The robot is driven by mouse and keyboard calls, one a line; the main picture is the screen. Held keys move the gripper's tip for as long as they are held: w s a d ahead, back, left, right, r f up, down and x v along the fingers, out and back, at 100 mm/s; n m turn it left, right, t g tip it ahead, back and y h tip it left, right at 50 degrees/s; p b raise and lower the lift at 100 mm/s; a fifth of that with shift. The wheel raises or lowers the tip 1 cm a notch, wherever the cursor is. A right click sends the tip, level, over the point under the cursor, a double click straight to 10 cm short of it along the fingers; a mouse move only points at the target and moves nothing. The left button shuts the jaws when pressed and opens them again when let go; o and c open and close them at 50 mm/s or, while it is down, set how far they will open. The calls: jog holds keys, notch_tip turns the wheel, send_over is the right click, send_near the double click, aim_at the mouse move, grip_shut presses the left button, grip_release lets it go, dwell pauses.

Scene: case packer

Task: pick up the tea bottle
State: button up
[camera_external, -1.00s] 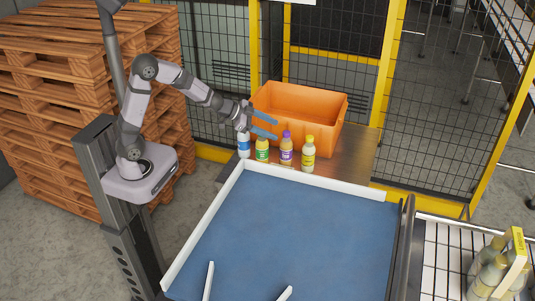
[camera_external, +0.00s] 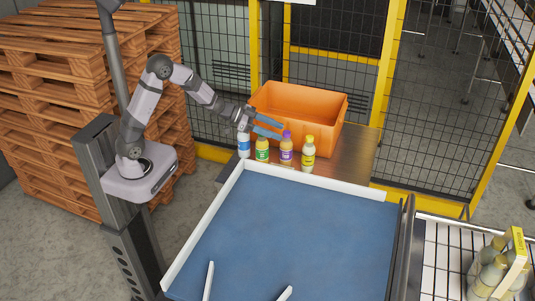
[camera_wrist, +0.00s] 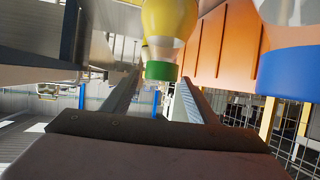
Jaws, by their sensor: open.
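A bottle with a green cap and yellow-green label (camera_external: 262,149) stands upright, second from the left in a row; I take it for the tea bottle, but no label is readable. In the wrist view the bottle (camera_wrist: 161,52) appears inverted at the top centre, its green cap between the lines of my two fingers. My gripper (camera_external: 271,128) is open and empty, reaching rightward just above the bottles. In the wrist view the fingers (camera_wrist: 155,92) are spread apart with nothing held. I cannot tell the exact gap to the cap.
A blue-and-white bottle (camera_external: 243,146) stands left of it, a purple-capped bottle (camera_external: 286,148) and a yellow-capped bottle (camera_external: 308,153) to the right. An orange crate (camera_external: 312,126) is close behind. The blue surface (camera_external: 290,230) in front is mostly bare, with white rails.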

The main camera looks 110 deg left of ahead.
aim_at(287, 132)
jog(key=shift+p+x, duration=1.1)
jog(key=shift+x, duration=1.5)
jog(key=shift+a, duration=0.1)
jog(key=shift+r, duration=0.1)
grip_shut()
